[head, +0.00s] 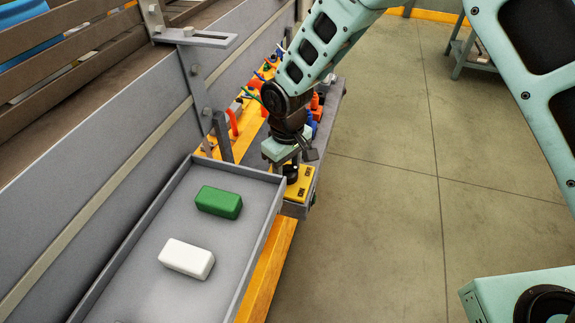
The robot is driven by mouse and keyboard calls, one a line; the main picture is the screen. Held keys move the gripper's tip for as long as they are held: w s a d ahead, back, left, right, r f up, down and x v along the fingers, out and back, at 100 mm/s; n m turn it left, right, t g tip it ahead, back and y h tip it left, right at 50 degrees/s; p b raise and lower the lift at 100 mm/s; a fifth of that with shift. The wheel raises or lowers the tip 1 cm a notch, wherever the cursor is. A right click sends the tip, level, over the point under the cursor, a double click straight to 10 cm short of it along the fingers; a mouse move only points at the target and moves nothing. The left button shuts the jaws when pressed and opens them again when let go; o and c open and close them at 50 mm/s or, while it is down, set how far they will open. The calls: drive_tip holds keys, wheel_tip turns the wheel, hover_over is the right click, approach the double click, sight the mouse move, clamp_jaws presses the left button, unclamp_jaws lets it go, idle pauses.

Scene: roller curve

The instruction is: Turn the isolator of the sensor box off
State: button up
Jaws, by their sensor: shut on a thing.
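The sensor box (300,188) is a small box with a yellow top and grey body beside the far end of the grey tray. A black round isolator knob (291,175) shows on its top, partly covered by my gripper. My gripper (288,166) points down over the box and is shut on the knob, as far as the small view shows. The fingertips and the knob's exact pointer position are too small and hidden to make out. Dark label marks lie on the yellow top next to the knob.
A grey tray (130,262) holds a green block (218,202) and a white block (187,258). A grey conveyor side wall (100,150) runs along the left. Orange and blue parts and cables (262,80) crowd behind my gripper.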

sight(287, 167)
drive_tip(key=shift+r+n, duration=0.1)
drive_tip(key=shift+n, duration=2)
drive_tip(key=o, duration=1)
wheel_tip(287, 167, up, 17)
drive_tip(key=shift+r+b, duration=0.2)
drive_tip(key=shift+b, duration=0.15)
drive_tip(key=s+d+m, duration=0.2)
drive_tip(key=s+d, duration=0.4)
drive_tip(key=s, duration=0.6)
drive_tip(key=s+d+m, duration=0.3)
drive_tip(key=s+d, duration=0.3)
drive_tip(key=s, duration=0.6)
drive_tip(key=shift+s+r+y, duration=0.3)
drive_tip(key=shift+s+r, duration=0.05)
drive_tip(key=shift+r, duration=0.1)
